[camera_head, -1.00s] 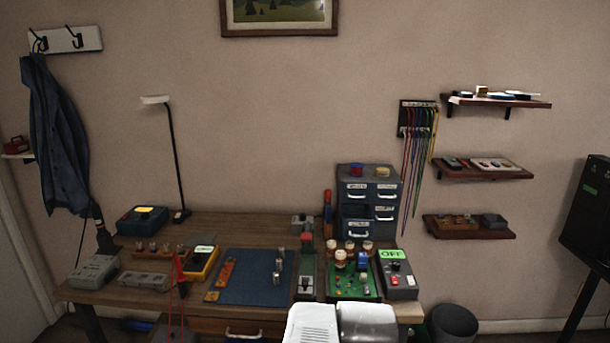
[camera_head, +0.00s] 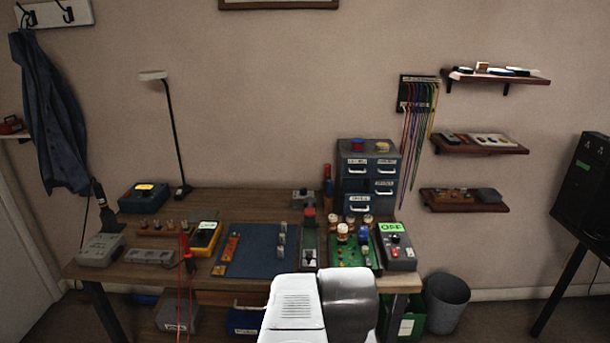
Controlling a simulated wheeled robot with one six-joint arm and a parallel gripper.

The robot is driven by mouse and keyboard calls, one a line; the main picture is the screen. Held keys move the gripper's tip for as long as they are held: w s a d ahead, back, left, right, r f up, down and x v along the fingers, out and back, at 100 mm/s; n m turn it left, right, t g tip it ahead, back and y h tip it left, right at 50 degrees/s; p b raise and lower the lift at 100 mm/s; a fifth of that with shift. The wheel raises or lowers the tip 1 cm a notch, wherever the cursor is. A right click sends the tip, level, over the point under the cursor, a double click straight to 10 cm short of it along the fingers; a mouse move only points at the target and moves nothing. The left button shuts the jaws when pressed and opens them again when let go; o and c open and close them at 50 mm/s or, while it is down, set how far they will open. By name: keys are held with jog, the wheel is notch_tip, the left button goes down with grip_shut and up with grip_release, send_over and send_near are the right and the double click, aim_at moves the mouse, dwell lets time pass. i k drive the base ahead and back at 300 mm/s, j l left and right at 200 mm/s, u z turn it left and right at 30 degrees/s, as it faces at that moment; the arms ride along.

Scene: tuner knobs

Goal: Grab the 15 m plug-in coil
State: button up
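No label reading 15 m is legible, so I cannot tell which piece is the 15 m plug-in coil. Several small brown and metal pieces stand in a row on a wooden strip (camera_head: 163,226) at the back left of the bench. Several cream-and-brown round pieces (camera_head: 342,231) stand on a green circuit board (camera_head: 347,256) at the right, beside a blue piece (camera_head: 363,232). White and grey parts of my own arm show at the bottom centre, in front of the bench. My gripper's fingers do not show.
The wooden bench (camera_head: 240,201) is crowded along its front. A blue mat (camera_head: 253,252) lies mid-bench, a yellow meter (camera_head: 204,238) left of it. A grey box marked OFF (camera_head: 397,252) is at the right. A drawer cabinet (camera_head: 367,175) stands behind. A bin (camera_head: 446,301) is on the floor.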

aim_at(342, 235)
jog(key=i+l+z, duration=0.15)
jog(key=i+z, duration=0.25)
jog(key=i+l+z, duration=0.1)
jog(key=i+z, duration=0.65)
jog(key=k+j, duration=0.05)
jog(key=k, duration=0.05)
